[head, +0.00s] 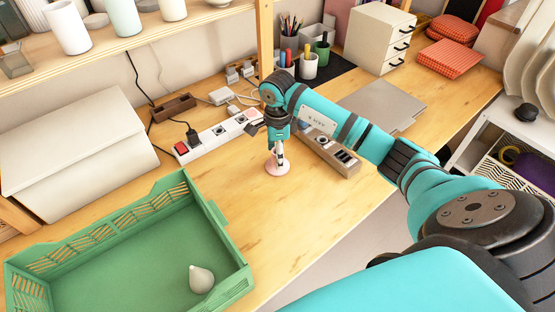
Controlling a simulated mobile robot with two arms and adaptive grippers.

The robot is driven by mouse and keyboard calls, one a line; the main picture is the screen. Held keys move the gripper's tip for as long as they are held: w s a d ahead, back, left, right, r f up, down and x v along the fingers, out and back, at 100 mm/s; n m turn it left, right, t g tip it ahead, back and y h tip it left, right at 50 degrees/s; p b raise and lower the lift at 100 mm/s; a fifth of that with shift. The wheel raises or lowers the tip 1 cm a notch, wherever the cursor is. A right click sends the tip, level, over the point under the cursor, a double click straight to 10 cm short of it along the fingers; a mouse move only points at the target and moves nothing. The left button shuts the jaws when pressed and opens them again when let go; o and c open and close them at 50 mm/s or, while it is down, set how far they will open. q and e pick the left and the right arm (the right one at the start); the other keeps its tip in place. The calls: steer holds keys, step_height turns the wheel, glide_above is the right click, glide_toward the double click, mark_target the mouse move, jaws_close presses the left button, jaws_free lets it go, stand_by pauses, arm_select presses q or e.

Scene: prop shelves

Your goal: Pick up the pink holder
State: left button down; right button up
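A small, round, pale pink holder (284,170) sits on the wooden table, near the middle of the head view. My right gripper (278,160) points down directly over it, with its fingertips at or just above the holder. The fingers look close together, but they are too small to tell whether they are open or shut on it. The gripper hides part of the holder. My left gripper is not in view.
A green crate (118,233) with a pale pear-shaped object (201,279) stands at left front. A white power strip (215,136) and a grey-brown socket block (330,152) flank the gripper. The table in front of the holder is clear.

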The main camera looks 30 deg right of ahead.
steer(key=shift+f, duration=0.55)
jaws_close()
steer(key=shift+r, duration=0.15)
